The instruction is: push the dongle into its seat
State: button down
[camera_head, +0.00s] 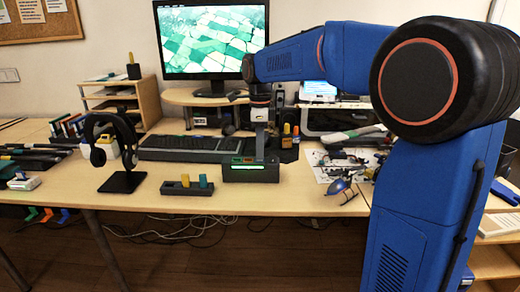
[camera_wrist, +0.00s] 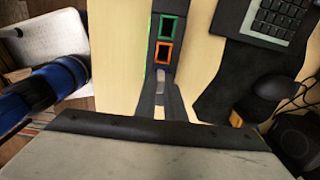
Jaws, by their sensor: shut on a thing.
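My gripper (camera_wrist: 160,88) points down over the dark dock (camera_head: 250,174), which has a lit green strip on its front. In the wrist view the dock (camera_wrist: 152,52) shows a green-rimmed seat (camera_wrist: 167,27) and an orange-rimmed seat (camera_wrist: 163,53), both dark inside. My fingers are close together at the dock's near end, just below the orange-rimmed seat. They are shut on a small greyish piece (camera_wrist: 160,74), which seems to be the dongle. The fingers hide most of it, so I cannot tell how deep it sits. In the head view my gripper (camera_head: 261,155) hides it.
A dark rack (camera_head: 187,189) with a yellow dongle (camera_head: 185,180) and a teal dongle (camera_head: 203,181) stands left of the dock. A headphone stand (camera_head: 121,182) is further left. A keyboard (camera_head: 185,148) lies behind. Tools and papers (camera_head: 340,165) lie to the right.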

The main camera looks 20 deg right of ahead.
jog(key=c, duration=1.8)
grip_release()
jog(key=shift+c, duration=0.2)
notch_tip(320, 180, up, 12)
jog(key=s+d+f+n+t, duration=0.1)
jog(key=s+d+f+n, duration=0.1)
jog(key=s+f+n, duration=0.5)
jog(key=s+d+f+n+t, duration=0.2)
jog(key=s+f+n, duration=0.5)
jog(key=s, duration=0.8)
jog(key=s+d+f+n+t, duration=0.1)
jog(key=s+d+f+n, duration=0.2)
jog(key=s+f+n, duration=0.4)
jog(key=s+f, duration=0.1)
jog(key=s, duration=0.3)
jog(key=shift+s+n+t, duration=0.2)
jog(key=shift+n+t, duration=0.1)
jog(key=shift+t, duration=0.1)
jog(key=shift+r, duration=0.1)
